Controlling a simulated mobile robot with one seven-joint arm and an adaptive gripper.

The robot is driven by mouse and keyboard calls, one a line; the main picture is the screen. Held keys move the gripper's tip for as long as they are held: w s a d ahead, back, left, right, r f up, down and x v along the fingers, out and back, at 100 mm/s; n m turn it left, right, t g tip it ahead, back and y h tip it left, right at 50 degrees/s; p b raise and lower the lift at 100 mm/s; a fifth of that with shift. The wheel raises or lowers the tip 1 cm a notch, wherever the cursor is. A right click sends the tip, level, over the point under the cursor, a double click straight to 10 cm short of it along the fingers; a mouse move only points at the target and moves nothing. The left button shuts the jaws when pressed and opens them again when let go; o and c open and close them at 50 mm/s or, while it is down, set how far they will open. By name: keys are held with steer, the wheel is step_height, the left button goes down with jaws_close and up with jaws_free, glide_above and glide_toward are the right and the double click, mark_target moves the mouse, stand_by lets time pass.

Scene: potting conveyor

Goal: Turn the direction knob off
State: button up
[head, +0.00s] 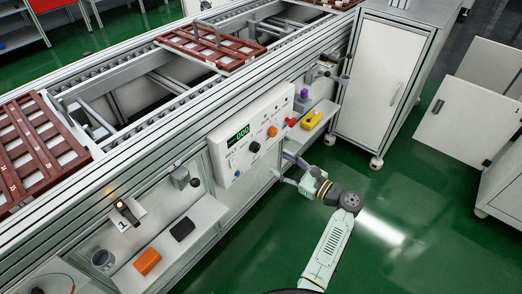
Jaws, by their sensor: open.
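A white control panel (250,133) is fixed to the front side of the conveyor, with a green digital display (239,134). It carries a black knob (255,147), an orange knob or button (272,132), a blue button (237,173) and a red control (291,122) at its right edge. The labels are too small to read, so I cannot tell which one is the direction knob or how it is set. My gripper (279,165) is open, just below and right of the panel, apart from the knobs. Nothing shows between its fingers.
A lower shelf holds an orange box (147,261), a black item (183,229) and a grey cup (103,259). A yellow item (312,119) lies on the right shelf. Brown trays (211,46) sit on the conveyor. A white cabinet (378,83) stands right; green floor is free in front.

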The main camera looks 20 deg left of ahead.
mark_target(258, 148)
steer(key=p+x, duration=0.1)
steer(key=x, duration=0.8)
steer(key=shift+w+a, duration=0.1)
steer(key=shift+a, duration=0.1)
steer(key=c, duration=1.1)
steer(key=shift+c, duration=0.2)
steer(key=n+b, duration=0.3)
steer(key=n, duration=0.1)
steer(key=shift+f+n, duration=0.2)
steer(key=shift+n, duration=0.1)
steer(key=n+b, duration=0.2)
steer(key=n, duration=0.2)
steer(key=shift+r+b, duration=0.1)
steer(key=shift+b, duration=0.3)
steer(key=shift+r, duration=0.1)
